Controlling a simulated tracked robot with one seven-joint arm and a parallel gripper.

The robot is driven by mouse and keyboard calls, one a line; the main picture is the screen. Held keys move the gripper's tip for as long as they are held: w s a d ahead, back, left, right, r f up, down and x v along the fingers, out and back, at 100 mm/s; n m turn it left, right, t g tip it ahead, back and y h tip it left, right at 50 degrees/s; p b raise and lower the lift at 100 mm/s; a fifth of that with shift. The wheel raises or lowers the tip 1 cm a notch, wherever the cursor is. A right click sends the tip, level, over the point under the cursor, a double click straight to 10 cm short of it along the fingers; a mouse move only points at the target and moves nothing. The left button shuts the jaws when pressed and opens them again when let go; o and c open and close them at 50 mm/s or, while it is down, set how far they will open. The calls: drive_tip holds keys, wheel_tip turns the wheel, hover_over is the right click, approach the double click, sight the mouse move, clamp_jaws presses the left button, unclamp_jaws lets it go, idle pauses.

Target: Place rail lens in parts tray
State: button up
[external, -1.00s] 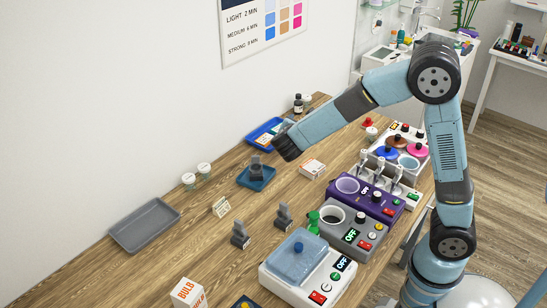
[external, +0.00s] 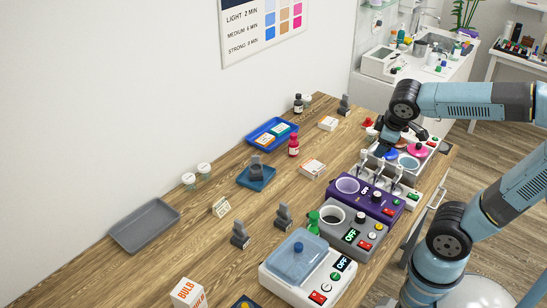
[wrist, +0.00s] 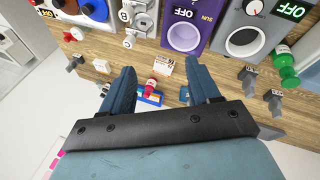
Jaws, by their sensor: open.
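Several small dark grey stepped pieces, which look like rail parts, stand on the bench; I cannot tell which is the rail lens. One (external: 240,236) and another (external: 284,216) stand at the front, one (external: 256,166) stands in a small teal tray (external: 268,181), and one (external: 344,105) is at the back right. An empty grey tray (external: 145,225) lies at the left; I cannot tell which tray is the parts tray. My gripper (external: 385,151) is over the back right devices, far from the grey tray. In the wrist view its fingers (wrist: 162,75) are apart with nothing held.
A blue tray (external: 262,139) with boxes and a red bottle (external: 293,146) lie behind the teal tray. Purple (external: 371,205) and grey (external: 345,236) devices and a blue-lidded box (external: 300,262) line the right edge. Bare wood lies around the grey pieces.

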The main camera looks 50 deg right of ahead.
drive_tip(key=s+a+r+m+t+y, duration=0.1)
drive_tip(key=s+a+m+t+y, duration=0.1)
drive_tip(key=s, duration=0.3)
drive_tip(key=shift+s+a+m+y, duration=0.3)
drive_tip(key=shift+a+m+y, duration=0.2)
drive_tip(key=shift+a+m, duration=0.4)
